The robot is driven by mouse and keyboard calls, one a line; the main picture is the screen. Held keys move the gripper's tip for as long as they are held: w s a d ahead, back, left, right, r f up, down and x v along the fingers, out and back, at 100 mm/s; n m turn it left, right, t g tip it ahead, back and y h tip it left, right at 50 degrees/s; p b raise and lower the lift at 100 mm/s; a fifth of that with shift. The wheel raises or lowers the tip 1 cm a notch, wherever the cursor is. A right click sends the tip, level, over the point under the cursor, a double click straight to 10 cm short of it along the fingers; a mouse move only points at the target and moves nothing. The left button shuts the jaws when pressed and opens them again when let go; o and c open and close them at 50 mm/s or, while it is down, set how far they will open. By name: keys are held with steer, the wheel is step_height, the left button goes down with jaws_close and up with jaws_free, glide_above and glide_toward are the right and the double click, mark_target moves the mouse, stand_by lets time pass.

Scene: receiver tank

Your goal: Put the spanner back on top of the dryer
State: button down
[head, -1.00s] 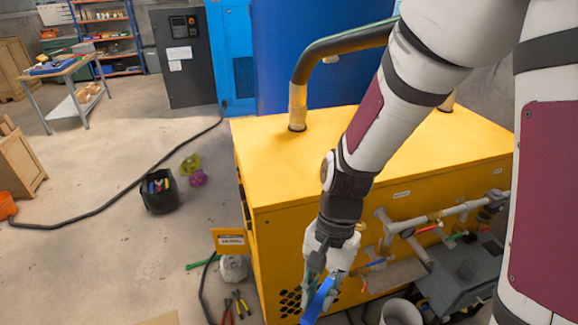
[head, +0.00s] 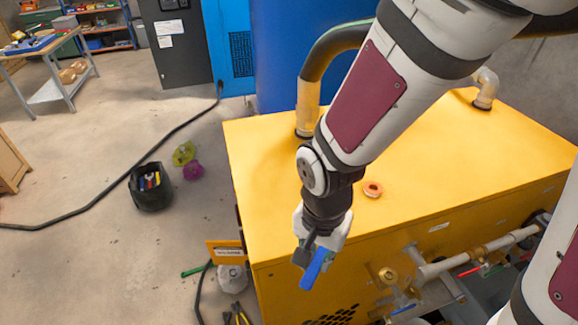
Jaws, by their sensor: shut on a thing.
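The dryer is the large yellow cabinet (head: 450,150), with a broad flat top. My gripper (head: 314,256) points down at the dryer's front top edge, near its left corner. It is shut on a blue, flat, bar-like thing, which I take to be the spanner (head: 317,270). The spanner hangs tilted, its lower end in front of the dryer's front face. The fingers hide its upper end. I cannot tell how far the gripper is from the dryer's edge.
An orange ring (head: 373,189) lies on the dryer's top. A bent hose (head: 308,95) and a pipe stub (head: 485,88) rise from it. Pipes with valves (head: 470,258) run along the front. Much of the top is bare.

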steer(key=w+b, duration=0.3)
steer(key=w+a+b, duration=0.1)
steer(key=b, duration=0.1)
steer(key=shift+w+f, duration=0.2)
steer(key=shift+f, duration=0.15)
steer(key=shift+w+b, duration=0.1)
steer(key=shift+b, duration=0.3)
steer(key=w, duration=0.3)
steer(key=w+a, duration=0.1)
steer(key=w, duration=0.2)
steer(key=w+a+f, duration=0.1)
steer(key=w, duration=0.3)
steer(key=shift+a, duration=0.1)
steer(key=shift+f, duration=1.7)
steer(key=c, duration=1.5)
jaws_free()
steer(key=shift+f, duration=0.1)
steer(key=shift+o, duration=0.2)
